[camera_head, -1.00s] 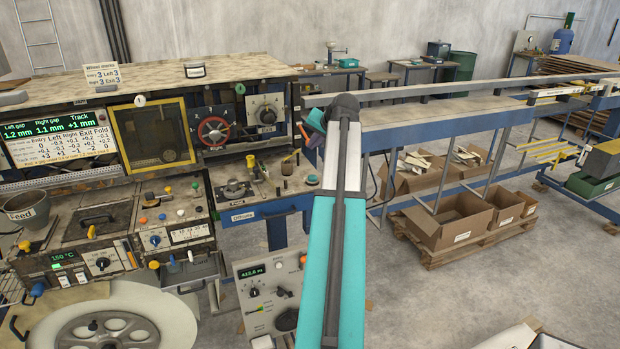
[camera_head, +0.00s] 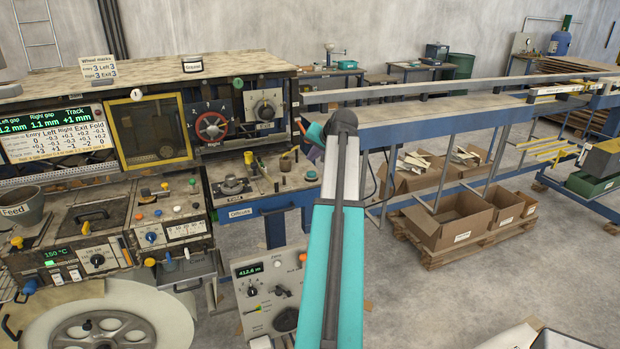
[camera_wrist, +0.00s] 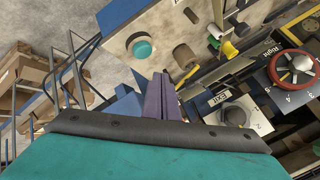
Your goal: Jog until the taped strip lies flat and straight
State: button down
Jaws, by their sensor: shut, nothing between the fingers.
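My gripper (camera_wrist: 158,97) shows in the wrist view as purple fingers, shut and empty. A teal round button (camera_wrist: 142,49) on a worn panel lies beyond them, apart from the fingertips as far as I can tell. In the head view, my gripper (camera_head: 315,136) is partly hidden behind my arm, above the teal button (camera_head: 311,175). The display (camera_head: 50,120) reads left gap 1.2 mm, right gap 1.1 mm, track +1 mm. A yellow-framed window (camera_head: 187,128) is dark; I cannot make out the strip inside it.
A red handwheel (camera_head: 211,126) and a grey knob (camera_head: 265,111) sit on the upright panel. The exit knob (camera_wrist: 236,113) is right of my fingers in the wrist view. A lower box (camera_head: 268,295) has a green counter. Cardboard boxes (camera_head: 450,232) stand on a pallet.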

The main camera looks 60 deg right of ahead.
aim_at(311, 174)
jog(key=shift+f+b, duration=0.45)
jog(key=shift+f, duration=0.9)
